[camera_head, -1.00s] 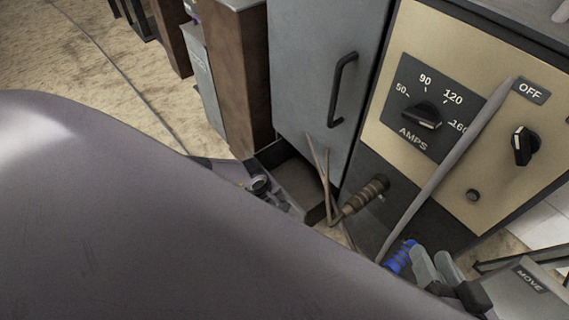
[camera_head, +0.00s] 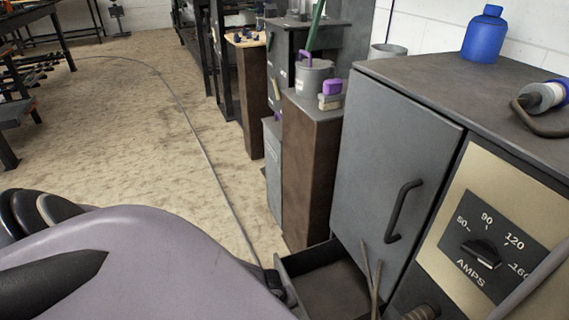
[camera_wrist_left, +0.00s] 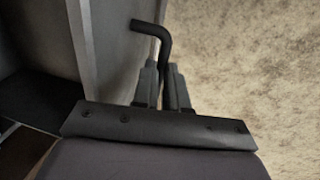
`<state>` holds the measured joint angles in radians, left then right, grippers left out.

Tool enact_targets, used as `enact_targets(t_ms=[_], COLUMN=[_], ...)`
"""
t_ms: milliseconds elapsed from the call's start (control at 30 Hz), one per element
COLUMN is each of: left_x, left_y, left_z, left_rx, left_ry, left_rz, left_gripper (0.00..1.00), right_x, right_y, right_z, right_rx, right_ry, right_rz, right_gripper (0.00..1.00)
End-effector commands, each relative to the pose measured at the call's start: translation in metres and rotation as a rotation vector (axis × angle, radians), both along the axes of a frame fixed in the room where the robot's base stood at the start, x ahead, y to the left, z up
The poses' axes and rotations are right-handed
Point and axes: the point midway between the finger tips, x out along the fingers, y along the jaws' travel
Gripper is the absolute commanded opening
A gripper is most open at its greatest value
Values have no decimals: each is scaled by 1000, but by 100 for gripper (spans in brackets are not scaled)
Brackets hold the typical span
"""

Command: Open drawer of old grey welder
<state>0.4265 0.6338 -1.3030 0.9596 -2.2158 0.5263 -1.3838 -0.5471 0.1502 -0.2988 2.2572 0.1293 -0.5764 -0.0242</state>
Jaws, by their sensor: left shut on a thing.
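The old grey welder (camera_head: 385,150) stands at the right of the head view, with a door handle (camera_head: 400,210) and an AMPS dial (camera_head: 485,250). Its low drawer (camera_head: 325,283) is pulled out below the door, and its dark inside shows. My arm covers the drawer's near side. In the left wrist view, my left gripper (camera_wrist_left: 164,85) is shut on a bent black handle (camera_wrist_left: 150,28) beside a grey panel (camera_wrist_left: 92,40). This gripper is hidden behind my arm in the head view. My right gripper is not in view.
Thin rods (camera_head: 372,278) and a brown grip (camera_head: 421,313) are in front of the drawer. A brown cabinet (camera_head: 308,180) stands left of the welder. A blue bottle (camera_head: 484,35) is on top of the welder. Sandy floor (camera_head: 150,130) with a cable lies open at left.

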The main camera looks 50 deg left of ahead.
Motion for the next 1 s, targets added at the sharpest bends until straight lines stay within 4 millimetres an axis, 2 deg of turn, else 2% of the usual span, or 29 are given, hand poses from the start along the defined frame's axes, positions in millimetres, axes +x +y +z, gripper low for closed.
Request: enact_targets(t_ms=[67,100,133,167,533,600,1000], left_x=[0,0,0,0,-1,-2,-11], left_y=[1,1,1,1,1,1,5], left_z=[0,0,0,0,6,13,64], left_rx=[2,3,3,3,1,1,3], left_ry=[2,1,1,1,0,1,1], left_rz=[0,0,0,0,0,-1,0], left_gripper=[0,25,35,38,38,38,38], right_x=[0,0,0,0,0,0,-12], right_y=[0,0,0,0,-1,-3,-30], right_z=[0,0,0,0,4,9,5], right_rx=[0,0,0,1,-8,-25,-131], right_ry=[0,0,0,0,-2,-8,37], right_rz=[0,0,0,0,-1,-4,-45], right_gripper=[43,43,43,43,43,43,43])
